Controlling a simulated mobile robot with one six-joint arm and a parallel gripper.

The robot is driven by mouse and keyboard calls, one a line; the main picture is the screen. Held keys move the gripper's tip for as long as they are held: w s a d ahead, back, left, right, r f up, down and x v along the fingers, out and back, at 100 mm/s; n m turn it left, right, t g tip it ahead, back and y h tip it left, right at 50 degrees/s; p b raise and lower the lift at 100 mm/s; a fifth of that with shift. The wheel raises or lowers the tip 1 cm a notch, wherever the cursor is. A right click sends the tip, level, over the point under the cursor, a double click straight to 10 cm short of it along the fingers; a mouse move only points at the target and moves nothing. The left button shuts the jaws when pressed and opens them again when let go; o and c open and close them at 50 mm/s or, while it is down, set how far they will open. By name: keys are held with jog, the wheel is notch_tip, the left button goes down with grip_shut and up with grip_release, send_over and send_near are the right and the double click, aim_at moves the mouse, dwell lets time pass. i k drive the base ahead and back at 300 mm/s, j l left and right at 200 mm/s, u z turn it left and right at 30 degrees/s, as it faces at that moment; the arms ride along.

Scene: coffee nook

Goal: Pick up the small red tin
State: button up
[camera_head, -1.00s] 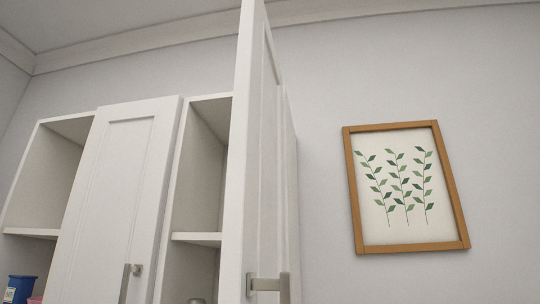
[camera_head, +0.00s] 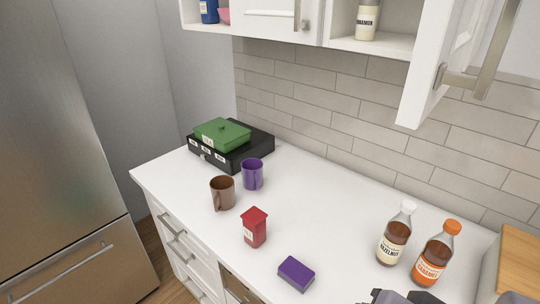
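The small red tin (camera_head: 255,228) stands upright on the white counter, near its front edge, in the middle of the head view. It has a red lid and a pale label on its front. Nothing touches it, and it stands apart from the brown mug and the purple sponge. Only dark grey parts, likely of my arm, show at the bottom right edge. My gripper's fingers cannot be made out.
A brown mug (camera_head: 222,193) and a purple mug (camera_head: 252,174) stand behind the tin. A purple sponge (camera_head: 296,274) lies in front right. Two syrup bottles (camera_head: 394,235) (camera_head: 433,257) stand right. A green box (camera_head: 222,134) sits on a black drawer box (camera_head: 258,146). An open cabinet door (camera_head: 432,75) overhangs.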

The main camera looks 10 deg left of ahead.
aim_at(254, 218)
jog(key=i+j, duration=0.1)
jog(key=j, duration=0.3)
jog(key=i+j, duration=0.15)
jog(key=j, duration=0.2)
jog(key=i+j+u, duration=0.1)
jog(key=j, duration=0.3)
jog(key=i+j, duration=0.15)
jog(key=j, duration=0.2)
jog(key=i+j, duration=0.1)
jog(key=j, duration=0.3)
